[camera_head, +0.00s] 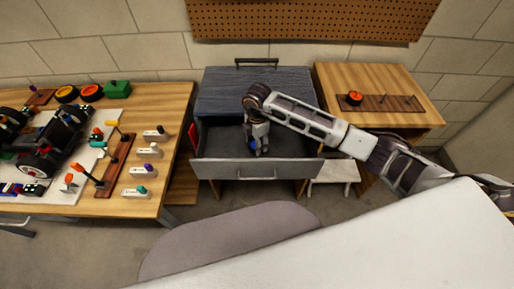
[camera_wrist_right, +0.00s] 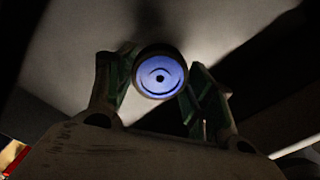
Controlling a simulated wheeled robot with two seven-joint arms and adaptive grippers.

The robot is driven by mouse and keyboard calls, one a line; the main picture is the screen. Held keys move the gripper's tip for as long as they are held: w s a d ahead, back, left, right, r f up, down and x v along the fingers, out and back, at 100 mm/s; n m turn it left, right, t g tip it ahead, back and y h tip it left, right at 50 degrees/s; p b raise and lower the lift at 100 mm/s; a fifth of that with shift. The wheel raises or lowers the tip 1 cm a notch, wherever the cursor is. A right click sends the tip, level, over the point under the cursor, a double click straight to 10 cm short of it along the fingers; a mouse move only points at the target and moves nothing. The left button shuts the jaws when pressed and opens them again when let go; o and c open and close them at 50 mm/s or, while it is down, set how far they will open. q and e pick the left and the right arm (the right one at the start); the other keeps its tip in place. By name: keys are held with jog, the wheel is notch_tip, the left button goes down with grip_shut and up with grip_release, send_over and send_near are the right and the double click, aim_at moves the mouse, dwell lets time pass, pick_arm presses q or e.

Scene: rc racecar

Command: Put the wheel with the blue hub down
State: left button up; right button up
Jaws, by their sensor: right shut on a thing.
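The wheel with the blue hub (camera_wrist_right: 160,77) is between the fingers of my right gripper (camera_wrist_right: 160,85) in the right wrist view, its blue face toward the camera. In the head view my right gripper (camera_head: 258,146) points down inside an open grey drawer (camera_head: 240,171). A small bit of blue shows at its fingers; the rest of the wheel is hidden there. I cannot tell whether the wheel touches the drawer floor. My left gripper is not in view.
The drawer sits under a dark cabinet top (camera_head: 240,92). On the left, a wooden table (camera_head: 170,100) holds a racecar (camera_head: 50,140), loose wheels and tools. On the right, another table (camera_head: 380,75) has a peg rack (camera_head: 385,103) with an orange-hubbed wheel (camera_head: 354,97).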

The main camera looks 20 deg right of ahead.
jog(key=shift+f, duration=1.75)
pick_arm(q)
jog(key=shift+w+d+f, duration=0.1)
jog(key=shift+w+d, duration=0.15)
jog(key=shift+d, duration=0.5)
pick_arm(e)
jog(key=shift+f, duration=0.15)
jog(key=o, duration=0.8)
jog(key=shift+c, duration=0.2)
jog(key=o, duration=0.4)
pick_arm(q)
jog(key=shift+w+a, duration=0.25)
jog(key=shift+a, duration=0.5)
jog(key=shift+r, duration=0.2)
